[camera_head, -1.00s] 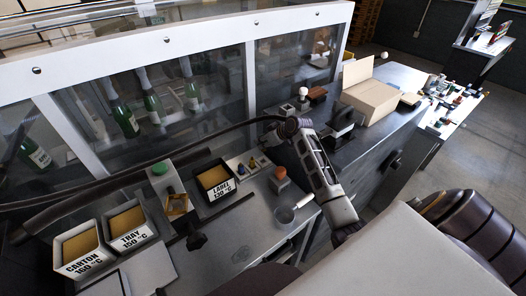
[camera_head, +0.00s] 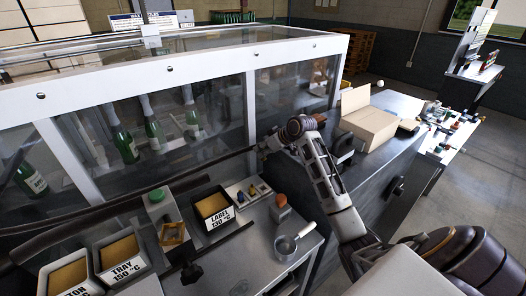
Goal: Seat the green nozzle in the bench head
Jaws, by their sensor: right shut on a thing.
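My right arm comes in from the right, and its gripper (camera_head: 268,146) is at the near face of the glass-sided machine, beyond the bench. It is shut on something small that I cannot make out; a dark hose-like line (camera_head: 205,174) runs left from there. A small pale rack (camera_head: 238,197) with blue and yellow pieces stands on the bench, nearer than the gripper. I cannot pick out the green nozzle for certain. A round green top (camera_head: 156,195) sits on a grey post, with a brass-coloured frame (camera_head: 172,234) below it; I cannot tell which part is the bench head. My left gripper is not in view.
A black LABEL 150 °C tank (camera_head: 218,222), a TRAY tank (camera_head: 137,269), an orange-topped piece (camera_head: 281,201) and a metal pan (camera_head: 286,247) stand on the bench. Green bottles (camera_head: 125,146) are behind glass. An open carton (camera_head: 368,128) is at right.

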